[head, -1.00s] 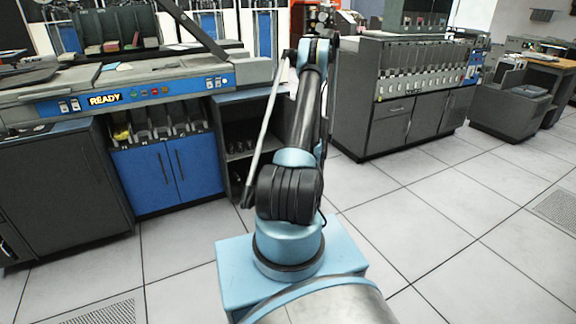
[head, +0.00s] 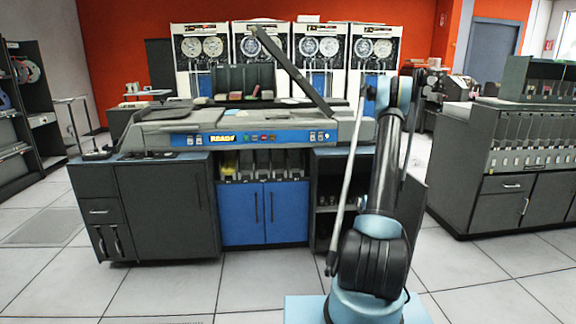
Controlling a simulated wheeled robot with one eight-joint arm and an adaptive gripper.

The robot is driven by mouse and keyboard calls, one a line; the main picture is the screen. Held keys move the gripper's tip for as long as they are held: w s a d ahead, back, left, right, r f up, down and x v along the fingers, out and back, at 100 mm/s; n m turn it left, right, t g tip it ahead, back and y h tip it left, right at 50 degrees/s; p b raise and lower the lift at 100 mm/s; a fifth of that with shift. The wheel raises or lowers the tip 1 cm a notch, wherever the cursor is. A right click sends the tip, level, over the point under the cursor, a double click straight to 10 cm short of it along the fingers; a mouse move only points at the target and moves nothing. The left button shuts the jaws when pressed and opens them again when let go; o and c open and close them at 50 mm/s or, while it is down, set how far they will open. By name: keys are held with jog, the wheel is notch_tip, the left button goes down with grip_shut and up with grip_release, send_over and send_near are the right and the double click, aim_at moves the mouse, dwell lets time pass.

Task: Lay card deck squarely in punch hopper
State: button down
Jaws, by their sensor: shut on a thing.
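The card machine, which looks like the punch (head: 170,200), stands ahead of me with a lit READY panel (head: 250,140) on its blue front strip. A dark rack-like part (head: 230,80) rises at its back, with small reddish pieces (head: 266,94) by it; I cannot tell whether these are cards or which part is the hopper. My arm stands folded upright at the right of the picture, in front of the machine's right end. My gripper cannot be made out, and no card deck in it can be seen.
Blue doors (head: 262,213) and an open shelf (head: 327,200) are under the machine. A grey cabinet machine (head: 480,212) stands at the right, tape drives (head: 318,60) at the back, dark shelving (head: 18,120) at the left. Floor (head: 150,285) before the machine is clear.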

jog(key=s+a+r, duration=0.2)
jog(key=a+r, duration=0.5)
jog(key=a, duration=0.3)
jog(key=s+a+r, duration=0.3)
jog(key=a+r, duration=0.4)
jog(key=a, duration=0.4)
jog(key=shift+m, duration=0.3)
jog(key=shift+a, duration=0.2)
